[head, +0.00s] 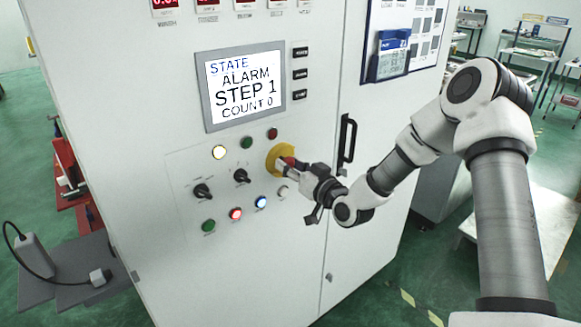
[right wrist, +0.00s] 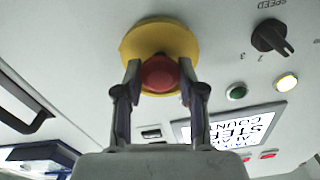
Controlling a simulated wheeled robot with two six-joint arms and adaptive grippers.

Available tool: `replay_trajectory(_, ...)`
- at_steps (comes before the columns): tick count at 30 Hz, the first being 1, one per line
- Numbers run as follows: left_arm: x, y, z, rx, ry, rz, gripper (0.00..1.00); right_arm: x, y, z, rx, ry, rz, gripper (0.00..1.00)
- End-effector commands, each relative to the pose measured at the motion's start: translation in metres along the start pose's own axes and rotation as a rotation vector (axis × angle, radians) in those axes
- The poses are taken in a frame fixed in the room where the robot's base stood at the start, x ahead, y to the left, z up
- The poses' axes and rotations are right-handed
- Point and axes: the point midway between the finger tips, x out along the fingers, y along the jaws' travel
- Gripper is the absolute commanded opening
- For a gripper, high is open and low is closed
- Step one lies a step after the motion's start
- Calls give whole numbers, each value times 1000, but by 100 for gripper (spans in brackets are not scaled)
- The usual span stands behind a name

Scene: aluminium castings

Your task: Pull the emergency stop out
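The emergency stop (head: 289,160) is a red mushroom knob on a round yellow plate (head: 275,157), on the front panel of the white cabinet. My right gripper (head: 286,166) reaches it from the right. In the right wrist view the red knob (right wrist: 159,75) sits between the two fingertips of my right gripper (right wrist: 159,70), one on each side and seemingly touching it. The yellow plate lies behind them. The screen (head: 244,86) reads STATE ALARM, STEP 1, COUNT 0. My left gripper is not in view.
Rotary switches (head: 241,176), a lit white lamp (head: 219,152), and several coloured buttons (head: 236,214) surround the stop. A black door handle (head: 346,139) stands out right of it, close to my right arm. A grey box with a cable (head: 36,255) lies lower left.

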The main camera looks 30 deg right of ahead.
Motion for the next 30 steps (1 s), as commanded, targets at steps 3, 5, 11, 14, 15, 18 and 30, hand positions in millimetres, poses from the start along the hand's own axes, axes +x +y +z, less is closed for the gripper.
replay_trajectory(3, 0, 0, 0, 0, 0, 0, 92, 0, 1, 1, 1, -1, 2, 66)
replay_trajectory(5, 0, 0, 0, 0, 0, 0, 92, 0, 1, 1, 1, -1, 2, 66)
replay_trajectory(11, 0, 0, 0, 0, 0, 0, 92, 0, 1, 0, 1, -1, 2, 66)
replay_trajectory(14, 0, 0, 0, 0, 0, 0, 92, -7, 2, 0, 5, -1, 5, 66)
replay_trajectory(15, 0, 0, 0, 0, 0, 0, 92, -12, 2, 0, 5, -1, 6, 66)
replay_trajectory(18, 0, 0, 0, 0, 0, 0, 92, -31, 2, 0, 9, 1, 5, 66)
replay_trajectory(30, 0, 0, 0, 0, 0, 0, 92, -76, 0, 0, 2, -1, 2, 66)
